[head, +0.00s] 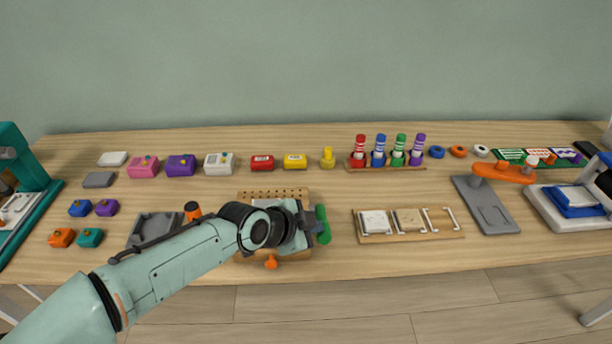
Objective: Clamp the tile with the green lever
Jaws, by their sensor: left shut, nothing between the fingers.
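The green lever (322,226) stands at the right side of a wooden pegboard fixture (262,193). A pale tile (267,203) shows in part on the fixture, mostly hidden behind my left wrist. My left gripper (315,227) is shut and empty, right beside the green lever on its left. I cannot tell whether it touches the lever. An orange knob (271,262) shows at the front of the fixture. My right gripper is not in view.
A wooden tray (390,238) with tiles lies to the right of the fixture. A grey tray (140,226) lies to the left, partly behind my arm. Colored markers (379,152) stand in a rack behind. The table's front edge is close to the fixture.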

